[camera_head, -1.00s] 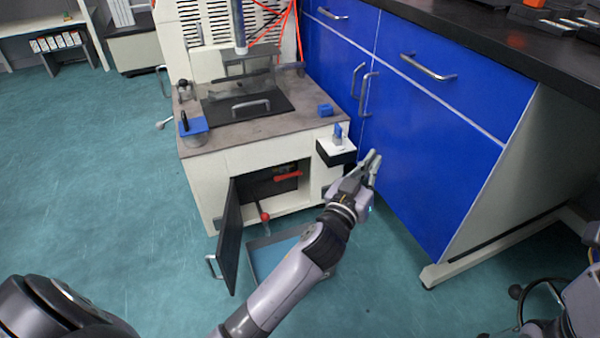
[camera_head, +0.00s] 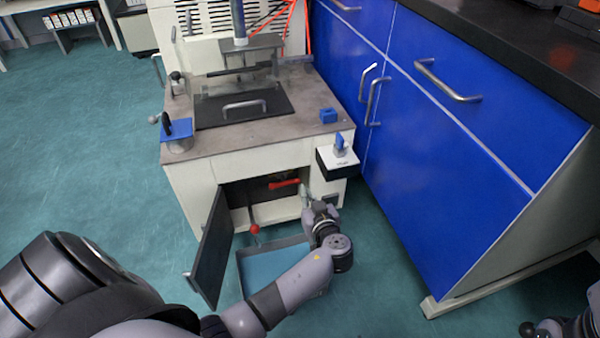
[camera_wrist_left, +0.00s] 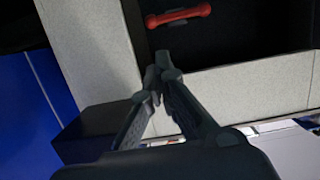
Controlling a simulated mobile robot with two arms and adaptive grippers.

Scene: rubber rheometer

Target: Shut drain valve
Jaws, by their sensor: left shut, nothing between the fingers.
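The red drain valve handle (camera_head: 284,183) lies roughly level inside the dark opening in the front of the rheometer. It also shows at the top of the left wrist view (camera_wrist_left: 178,16). My left gripper (camera_head: 305,188) is at the right side of the opening, just right of the handle and apart from it. In the left wrist view its fingers (camera_wrist_left: 160,66) meet at their tips with nothing between them, below the handle. The valve body behind the handle is too dark to make out.
The cabinet door (camera_head: 212,250) stands open at the left. A red-knobbed lever (camera_head: 254,229) hangs at the opening's lower edge. An open tray (camera_head: 243,275) is on the floor below. A box with a blue switch (camera_head: 339,160) juts out above right. Blue cabinets (camera_head: 440,150) stand right.

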